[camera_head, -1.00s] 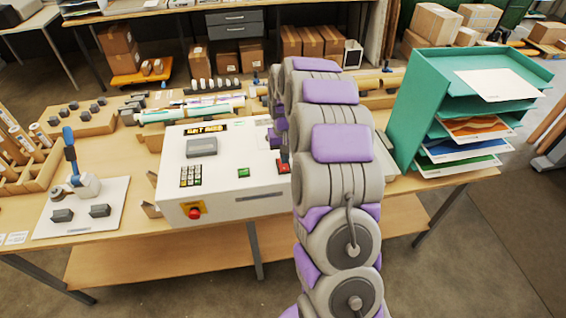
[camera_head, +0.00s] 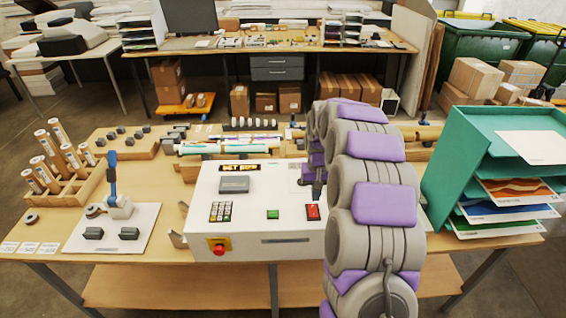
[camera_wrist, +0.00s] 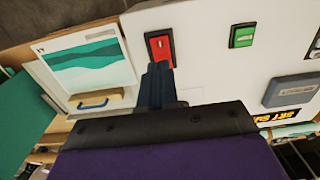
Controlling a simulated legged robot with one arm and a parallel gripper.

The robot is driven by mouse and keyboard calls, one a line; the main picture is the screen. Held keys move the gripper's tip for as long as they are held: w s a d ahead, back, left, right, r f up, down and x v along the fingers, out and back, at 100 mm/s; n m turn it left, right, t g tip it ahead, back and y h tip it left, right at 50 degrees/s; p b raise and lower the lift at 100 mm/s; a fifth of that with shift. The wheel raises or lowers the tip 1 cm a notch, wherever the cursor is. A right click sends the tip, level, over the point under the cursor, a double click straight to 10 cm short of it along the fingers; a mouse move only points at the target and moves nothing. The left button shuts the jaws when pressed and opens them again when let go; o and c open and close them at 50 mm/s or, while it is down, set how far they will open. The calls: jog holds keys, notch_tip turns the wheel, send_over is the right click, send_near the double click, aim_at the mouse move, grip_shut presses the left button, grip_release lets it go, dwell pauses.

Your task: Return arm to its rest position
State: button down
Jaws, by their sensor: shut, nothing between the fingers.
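My arm, grey with purple pads, reaches over the right part of the white laminator (camera_head: 205,205). My gripper (camera_wrist: 159,70) is shut and empty; its dark fingers point at the panel in the wrist view. It also shows small and dark in the head view (camera_head: 318,190), just above the red button (camera_head: 312,212). In the wrist view the fingertips overlap the edge of the red button (camera_wrist: 161,48); I cannot tell whether they touch it. The green button (camera_head: 273,214) is beside it.
A teal shelf rack (camera_head: 455,165) with printed sheets stands close to the right of my arm. A blue-handled tool (camera_head: 113,185) on a white board and a wooden rack of rolls (camera_head: 75,190) are on the left. Another table (camera_head: 270,48) stands behind.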

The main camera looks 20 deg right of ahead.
jog(key=s+a+r+n+b, duration=0.2)
jog(key=s+a+b, duration=0.85)
jog(key=s, duration=0.75)
jog(key=s+a+f+b, duration=0.2)
jog(key=s, duration=0.5)
jog(key=s+a+f+g+b, duration=0.1)
jog(key=s+a+f, duration=0.1)
jog(key=s, duration=0.5)
jog(key=s+a+f+n+b, duration=0.1)
jog(key=s+a+f+b, duration=0.1)
jog(key=s, duration=0.6)
jog(key=shift+f+g+b, duration=0.3)
jog(key=shift+f+g, duration=0.1)
jog(key=shift+f, duration=0.4)
